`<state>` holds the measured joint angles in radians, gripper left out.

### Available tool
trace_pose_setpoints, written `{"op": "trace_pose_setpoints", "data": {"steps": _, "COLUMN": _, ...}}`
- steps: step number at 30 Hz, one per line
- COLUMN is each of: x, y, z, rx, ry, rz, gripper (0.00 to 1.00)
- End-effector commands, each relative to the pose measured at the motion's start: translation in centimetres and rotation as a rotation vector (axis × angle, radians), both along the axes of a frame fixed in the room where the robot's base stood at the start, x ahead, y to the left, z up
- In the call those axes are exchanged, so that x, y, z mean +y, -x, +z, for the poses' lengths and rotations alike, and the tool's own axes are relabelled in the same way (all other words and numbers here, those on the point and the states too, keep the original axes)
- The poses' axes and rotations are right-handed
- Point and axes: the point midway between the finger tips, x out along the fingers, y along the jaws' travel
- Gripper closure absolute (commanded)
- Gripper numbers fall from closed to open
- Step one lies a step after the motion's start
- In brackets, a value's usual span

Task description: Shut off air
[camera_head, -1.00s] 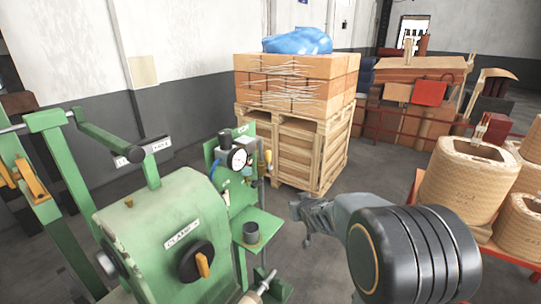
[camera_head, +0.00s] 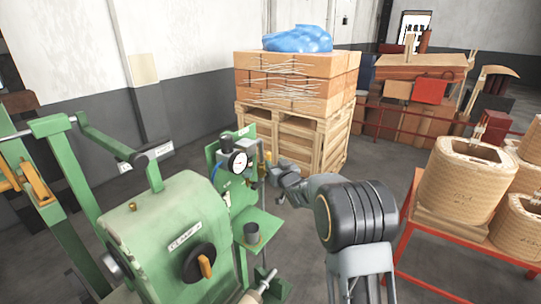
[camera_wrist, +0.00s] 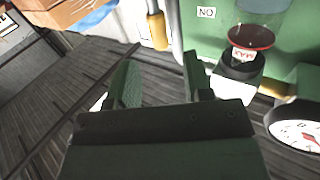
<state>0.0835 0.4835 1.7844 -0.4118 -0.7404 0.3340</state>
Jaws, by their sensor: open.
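The green air panel (camera_head: 213,150) stands behind the green machine in the head view. It carries a round white gauge (camera_head: 237,162) and a black knob (camera_head: 225,141). A yellow handle-like part (camera_head: 268,158) shows at its right edge, partly hidden by my gripper. My gripper (camera_head: 274,173) is at the panel's right side. In the wrist view my gripper (camera_wrist: 160,82) has its two fingers apart with nothing between them. Beyond the fingertips are the yellow part (camera_wrist: 157,30) and a clear bowl with a red rim and MAX label (camera_wrist: 250,38). The gauge (camera_wrist: 298,130) is at lower right.
The green machine (camera_head: 165,225) with a black-and-orange switch (camera_head: 203,265) stands at left front. A small green shelf (camera_head: 262,232) holds a dark cup (camera_head: 251,233). A wooden crate (camera_head: 315,135) is behind. Wound coils (camera_head: 457,185) stand on a red-orange table at right.

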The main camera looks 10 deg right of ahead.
Motion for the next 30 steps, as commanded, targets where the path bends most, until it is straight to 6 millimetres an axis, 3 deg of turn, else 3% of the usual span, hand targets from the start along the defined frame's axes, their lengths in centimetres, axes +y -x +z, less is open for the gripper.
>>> {"op": "trace_pose_setpoints", "data": {"steps": 3, "x": 0.4, "y": -2.0, "z": 0.2, "rx": 0.001, "ry": -0.001, "rz": 0.001, "gripper": 0.54}}
{"op": "trace_pose_setpoints", "data": {"steps": 9, "x": 0.8, "y": -4.1, "z": 0.1, "rx": 0.0, "ry": -0.001, "rz": -0.001, "gripper": 0.54}}
{"op": "trace_pose_setpoints", "data": {"steps": 24, "x": 0.9, "y": -5.0, "z": 0.0, "rx": 0.0, "ry": 0.0, "rz": -0.001, "gripper": 0.54}}
{"op": "trace_pose_setpoints", "data": {"steps": 30, "x": 0.9, "y": -5.0, "z": 0.0, "rx": 0.0, "ry": 0.0, "rz": -0.001, "gripper": 0.73}}
